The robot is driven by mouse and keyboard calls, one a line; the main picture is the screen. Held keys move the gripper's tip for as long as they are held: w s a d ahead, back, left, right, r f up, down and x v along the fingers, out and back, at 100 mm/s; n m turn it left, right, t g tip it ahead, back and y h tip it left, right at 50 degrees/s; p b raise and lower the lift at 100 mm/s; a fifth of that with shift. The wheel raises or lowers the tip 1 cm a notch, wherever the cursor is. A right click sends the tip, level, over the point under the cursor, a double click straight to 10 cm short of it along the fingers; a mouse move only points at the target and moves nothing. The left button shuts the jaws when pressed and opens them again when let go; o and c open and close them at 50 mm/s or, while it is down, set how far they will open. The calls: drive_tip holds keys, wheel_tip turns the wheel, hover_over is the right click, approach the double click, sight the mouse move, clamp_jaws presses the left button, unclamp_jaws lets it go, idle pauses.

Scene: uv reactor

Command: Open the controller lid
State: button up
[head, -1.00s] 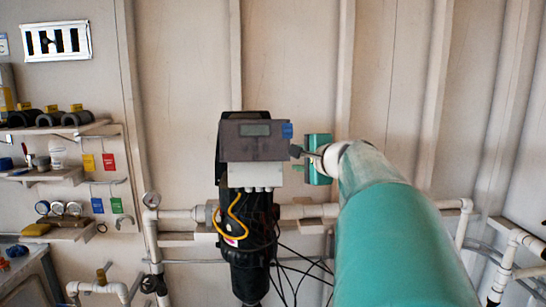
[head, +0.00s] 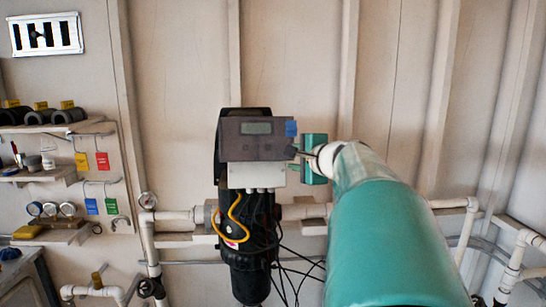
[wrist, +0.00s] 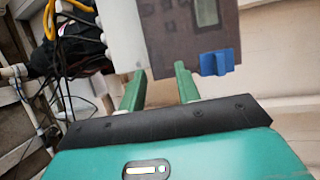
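The controller is a pale box (head: 257,175) with a dark grey lid (head: 255,147) on its front, mounted above a black cylinder on the wall. The lid has a small display and a blue tab (head: 291,129) at its right edge. In the wrist view the lid (wrist: 178,40) and blue tab (wrist: 216,62) are just beyond the fingertips, with the pale box (wrist: 118,35) to the left. My gripper (head: 294,159) is at the lid's right edge. In the wrist view its green fingers (wrist: 158,78) are apart, with nothing clearly held between them. Whether a finger touches the lid I cannot tell.
White pipes (head: 180,216) run across the wall behind and below the controller. A yellow cable (head: 234,215) and black cables hang below it. Shelves with tools (head: 60,130) are at the left. The wall above the controller is clear.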

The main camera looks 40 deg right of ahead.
drive_tip(key=shift+a, duration=0.1)
clamp_jaws()
drive_tip(key=shift+s+a, duration=0.1)
drive_tip(key=shift+s, duration=0.05)
